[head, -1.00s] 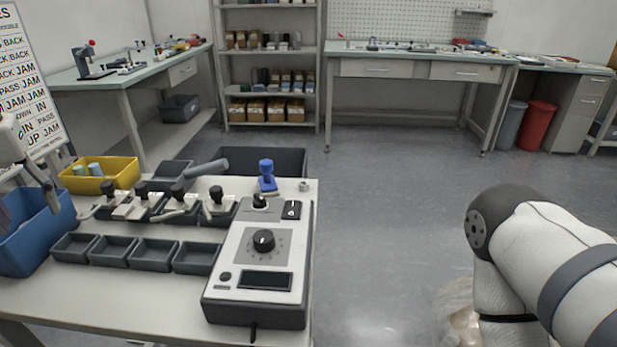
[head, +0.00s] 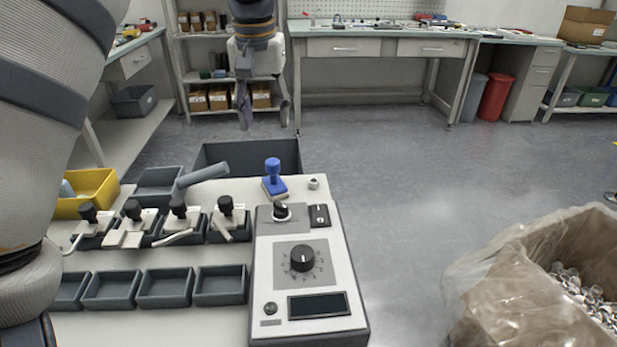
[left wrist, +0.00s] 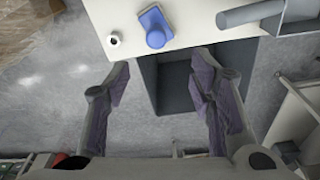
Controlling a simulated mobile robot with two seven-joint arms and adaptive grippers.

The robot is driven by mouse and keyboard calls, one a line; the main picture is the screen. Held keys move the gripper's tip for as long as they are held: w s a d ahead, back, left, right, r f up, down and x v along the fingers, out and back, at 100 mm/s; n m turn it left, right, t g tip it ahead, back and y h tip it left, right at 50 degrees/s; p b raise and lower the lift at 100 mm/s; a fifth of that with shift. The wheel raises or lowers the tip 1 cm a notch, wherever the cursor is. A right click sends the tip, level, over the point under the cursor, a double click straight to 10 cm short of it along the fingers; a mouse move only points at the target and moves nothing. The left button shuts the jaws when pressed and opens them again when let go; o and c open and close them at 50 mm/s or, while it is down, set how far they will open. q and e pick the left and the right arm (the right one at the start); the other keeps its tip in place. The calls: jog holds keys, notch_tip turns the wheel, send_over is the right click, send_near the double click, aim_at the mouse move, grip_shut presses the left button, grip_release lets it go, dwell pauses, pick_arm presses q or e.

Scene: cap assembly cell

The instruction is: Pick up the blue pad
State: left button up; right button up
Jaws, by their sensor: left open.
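The blue pad (head: 275,191) is a small flat square at the far end of the control box on the bench. A blue stamp-like knob (head: 273,172) stands upright on it and hides part of it. In the left wrist view the pad (left wrist: 151,15) is at the top centre, partly under the round knob. My left gripper (head: 264,116) hangs fingers-down beyond the bench's far edge, apart from the pad. It is open and empty, and its spread fingers (left wrist: 160,70) also show in the left wrist view. My right gripper is not in view.
A small white cylinder (head: 314,184) stands right of the pad. A dark bin (head: 215,157) lies behind the bench. Black-knobbed clamps and a grey tube (head: 201,179) are to the left. A bag-lined box of caps (head: 490,275) stands on the right; open floor lies between.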

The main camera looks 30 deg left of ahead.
aim_at(272, 161)
pick_arm(q)
jog(key=f, duration=0.8)
jog(key=w+f, duration=0.1)
jog(key=f, duration=0.3)
grip_shut()
